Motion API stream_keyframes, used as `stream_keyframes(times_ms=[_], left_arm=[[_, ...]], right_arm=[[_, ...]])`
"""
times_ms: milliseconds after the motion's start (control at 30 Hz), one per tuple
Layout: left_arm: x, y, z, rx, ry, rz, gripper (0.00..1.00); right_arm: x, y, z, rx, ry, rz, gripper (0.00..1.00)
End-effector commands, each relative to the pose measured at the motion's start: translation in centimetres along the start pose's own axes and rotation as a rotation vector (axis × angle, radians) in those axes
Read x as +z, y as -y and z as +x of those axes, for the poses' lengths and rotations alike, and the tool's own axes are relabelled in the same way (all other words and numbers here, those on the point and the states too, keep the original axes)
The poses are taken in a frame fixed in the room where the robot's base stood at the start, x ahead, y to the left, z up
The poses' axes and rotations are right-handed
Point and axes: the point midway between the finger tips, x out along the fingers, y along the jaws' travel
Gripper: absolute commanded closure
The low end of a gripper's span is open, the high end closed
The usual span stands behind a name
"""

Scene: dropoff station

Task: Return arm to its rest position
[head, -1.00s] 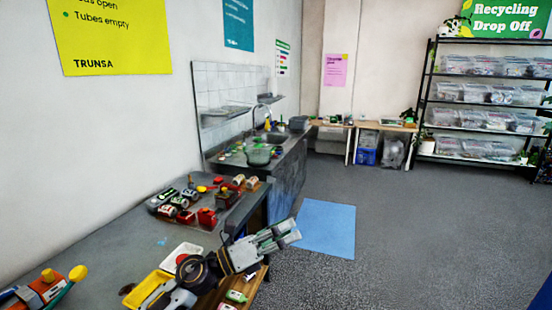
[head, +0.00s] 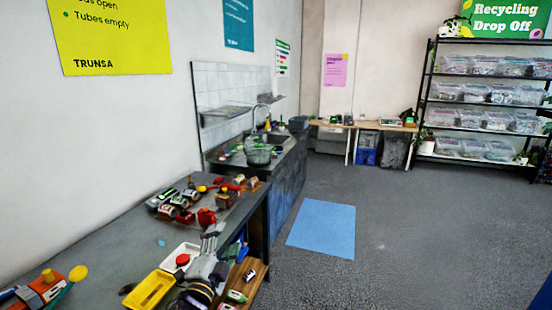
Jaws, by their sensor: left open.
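My left gripper (head: 212,238) shows at the bottom middle of the head view, over the right edge of the grey table (head: 100,245). Its fingers point away from me, toward the toys at the table's far end. It is open, and I see nothing held in it. The arm behind it comes up from the bottom edge of the view, beside a yellow tray (head: 150,289) and a white tray (head: 179,256). My right gripper is not in view.
Several toy vehicles (head: 182,202) crowd the table's far end. A wooden board (head: 251,274) with small items lies right of my arm. A sink counter (head: 285,165) stands beyond. Open floor with a blue mat (head: 322,228) is to the right.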

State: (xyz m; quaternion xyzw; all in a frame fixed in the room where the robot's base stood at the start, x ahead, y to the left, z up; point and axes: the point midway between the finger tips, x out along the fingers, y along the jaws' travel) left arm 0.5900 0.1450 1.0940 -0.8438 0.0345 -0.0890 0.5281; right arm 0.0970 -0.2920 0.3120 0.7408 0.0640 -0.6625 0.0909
Motion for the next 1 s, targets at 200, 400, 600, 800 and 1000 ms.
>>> stream_keyframes(times_ms=[200, 400, 600, 800, 1000], left_arm=[[4.9, -3.3, -2.9, 0.120, 0.219, -0.203, 0.35], [8.7, -6.8, -6.7, 0.237, 0.421, -0.374, 0.35], [11.4, -10.4, -11.5, 0.360, 0.623, -0.532, 0.35], [13.0, -13.8, -17.2, 0.490, 0.825, -0.674, 0.35], [13.4, -16.2, -22.4, 0.600, 0.992, -0.779, 0.35]], right_arm=[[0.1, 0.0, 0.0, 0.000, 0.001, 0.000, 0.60], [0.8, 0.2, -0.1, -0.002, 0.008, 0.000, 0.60], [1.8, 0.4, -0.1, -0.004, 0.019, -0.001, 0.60], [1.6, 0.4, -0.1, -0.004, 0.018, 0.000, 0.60], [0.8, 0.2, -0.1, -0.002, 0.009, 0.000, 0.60]])
